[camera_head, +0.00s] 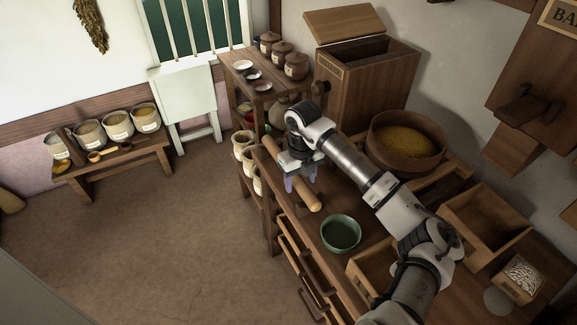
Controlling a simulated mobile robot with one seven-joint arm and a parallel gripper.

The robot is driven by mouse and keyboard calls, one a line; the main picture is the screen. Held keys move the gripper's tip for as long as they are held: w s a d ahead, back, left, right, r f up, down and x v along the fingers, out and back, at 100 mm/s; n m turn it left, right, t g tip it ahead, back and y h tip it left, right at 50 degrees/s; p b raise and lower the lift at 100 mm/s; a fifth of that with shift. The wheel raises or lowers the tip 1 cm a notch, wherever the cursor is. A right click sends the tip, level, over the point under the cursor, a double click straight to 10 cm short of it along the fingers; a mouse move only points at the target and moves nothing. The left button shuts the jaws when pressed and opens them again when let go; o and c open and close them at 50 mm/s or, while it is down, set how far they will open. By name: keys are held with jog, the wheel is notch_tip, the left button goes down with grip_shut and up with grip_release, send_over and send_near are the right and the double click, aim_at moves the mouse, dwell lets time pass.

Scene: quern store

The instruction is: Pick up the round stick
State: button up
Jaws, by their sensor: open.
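The round stick (307,195) is a light-brown wooden roller lying on the dark wooden counter (309,234), near its left edge. It runs diagonally, with its upper end (269,146) showing at the upper left. My gripper (297,185) is at the stick's middle part, pointing down, and hides some of it. The jaws are open. I cannot tell from this view whether the fingers are around the stick or just above it.
A green bowl (341,233) stands close to the stick's lower right end. A round wooden tub (407,142) of yellow grain, an open wooden box (486,222) and a small labelled box (519,277) stand farther right. Brown jars (296,66) stand on a shelf behind.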

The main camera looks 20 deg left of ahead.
jog(key=shift+f, duration=0.2)
jog(key=c, duration=1.2)
